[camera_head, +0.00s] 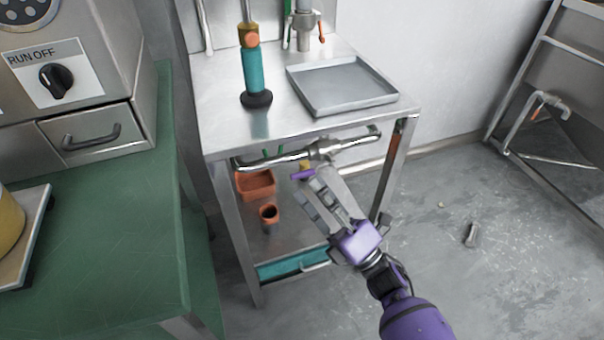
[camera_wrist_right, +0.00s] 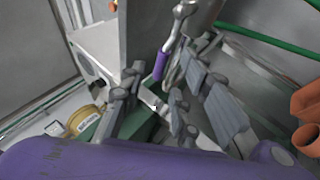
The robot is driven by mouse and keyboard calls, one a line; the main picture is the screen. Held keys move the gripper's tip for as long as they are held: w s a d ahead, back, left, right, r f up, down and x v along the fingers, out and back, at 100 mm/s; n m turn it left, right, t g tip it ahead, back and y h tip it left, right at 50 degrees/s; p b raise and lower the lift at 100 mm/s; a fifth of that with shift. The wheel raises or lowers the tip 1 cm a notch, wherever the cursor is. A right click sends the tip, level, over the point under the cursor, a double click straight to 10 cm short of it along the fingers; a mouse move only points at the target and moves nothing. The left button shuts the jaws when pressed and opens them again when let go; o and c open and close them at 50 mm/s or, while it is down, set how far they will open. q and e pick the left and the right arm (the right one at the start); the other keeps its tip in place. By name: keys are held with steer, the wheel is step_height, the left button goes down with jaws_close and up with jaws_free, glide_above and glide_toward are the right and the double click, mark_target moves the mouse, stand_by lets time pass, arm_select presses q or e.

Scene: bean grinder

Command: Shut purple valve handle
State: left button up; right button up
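The purple valve handle (camera_head: 302,175) hangs beneath the steel pipe under the table top. In the right wrist view the purple handle (camera_wrist_right: 160,66) shows between my spread fingers, closer to the finger on the left of the picture. My right gripper (camera_head: 324,186) is open and reaches up to the handle from the lower right. The right wrist view shows its two fingers apart (camera_wrist_right: 170,68). I cannot tell whether a finger touches the handle. The valve body (camera_head: 306,164) is partly hidden by the gripper. My left gripper is not in view.
The steel table (camera_head: 230,124) carries a grey tray (camera_head: 340,86) and a teal-handled tool (camera_head: 253,72). A pipe fitting (camera_head: 322,150) lies close above my gripper. An orange bin (camera_head: 254,185) and orange cup (camera_head: 268,214) are below.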

mark_target(302, 172)
steer(key=x, duration=0.5)
steer(key=shift+f, duration=0.1)
steer(key=shift+c, duration=0.2)
jaws_close()
